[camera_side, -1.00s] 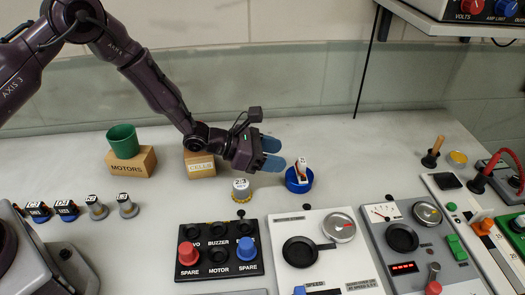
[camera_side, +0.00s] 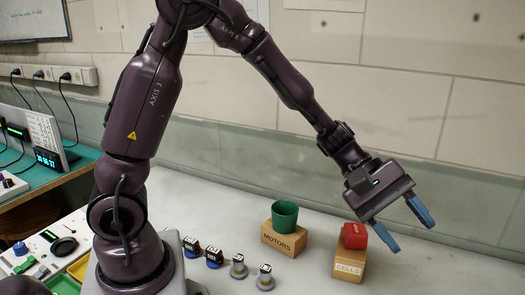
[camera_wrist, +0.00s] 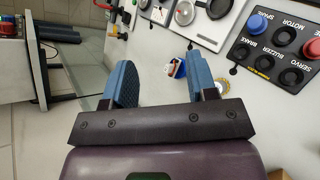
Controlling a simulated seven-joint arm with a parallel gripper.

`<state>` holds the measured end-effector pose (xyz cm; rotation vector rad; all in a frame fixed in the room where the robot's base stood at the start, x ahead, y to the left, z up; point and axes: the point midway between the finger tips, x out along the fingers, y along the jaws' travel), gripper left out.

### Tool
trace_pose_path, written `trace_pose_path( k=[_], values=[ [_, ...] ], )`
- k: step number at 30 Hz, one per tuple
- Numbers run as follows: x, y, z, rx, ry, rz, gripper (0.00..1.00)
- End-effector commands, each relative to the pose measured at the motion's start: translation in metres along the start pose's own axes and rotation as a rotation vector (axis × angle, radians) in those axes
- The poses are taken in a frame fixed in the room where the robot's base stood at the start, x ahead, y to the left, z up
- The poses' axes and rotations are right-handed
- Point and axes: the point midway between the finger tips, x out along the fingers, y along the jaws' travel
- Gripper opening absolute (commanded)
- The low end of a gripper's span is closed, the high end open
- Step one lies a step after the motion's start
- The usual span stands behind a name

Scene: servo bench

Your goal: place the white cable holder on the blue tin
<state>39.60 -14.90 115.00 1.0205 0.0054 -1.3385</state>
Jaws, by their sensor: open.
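My gripper (camera_side: 408,226) is open and empty in the side view, its two blue fingers apart and pointing down to the right, in front of the wall. In the wrist view my gripper (camera_wrist: 160,68) shows a wide gap between the fingers. The blue tin (camera_wrist: 180,72) is small in the wrist view, beyond the fingers and close beside the right one in the picture. A white piece with some red (camera_wrist: 175,66), perhaps the white cable holder, shows at the tin; whether it rests on it is unclear. The tin is outside the side view.
A green cup (camera_side: 284,214) stands on the MOTORS box (camera_side: 283,239). A red object (camera_side: 354,236) sits on the CELLS box (camera_side: 348,265), left of the fingers. Several knobs (camera_side: 238,266) stand on the bench. A button panel (camera_wrist: 277,45) is at the wrist view's right.

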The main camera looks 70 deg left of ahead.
Motion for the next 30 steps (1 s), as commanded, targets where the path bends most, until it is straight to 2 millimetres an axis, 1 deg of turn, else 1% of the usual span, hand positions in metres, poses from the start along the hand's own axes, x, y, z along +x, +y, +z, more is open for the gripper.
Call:
trace_pose_path(
  k=[1,3,5,6,10,12,16,18,21,24,30],
  values=[
    [-0.02,-0.005,0.019,0.134,0.028,-0.05,0.53],
    [-0.045,-0.018,0.036,0.307,0.072,-0.131,0.53],
    [-0.066,-0.031,0.048,0.447,0.116,-0.202,0.53],
    [-0.08,-0.04,0.055,0.539,0.15,-0.25,0.53],
    [-0.127,-0.07,0.068,0.821,0.277,-0.409,0.53],
    [-0.152,-0.085,0.07,0.951,0.355,-0.493,0.53],
    [-0.189,-0.107,0.071,1.136,0.487,-0.628,0.53],
    [-0.204,-0.115,0.07,1.201,0.543,-0.682,0.53],
    [-0.217,-0.121,0.069,1.258,0.595,-0.735,0.53],
    [-0.223,-0.124,0.068,1.28,0.616,-0.758,0.53],
    [-0.223,-0.124,0.068,1.281,0.618,-0.762,0.53]
  ],
)
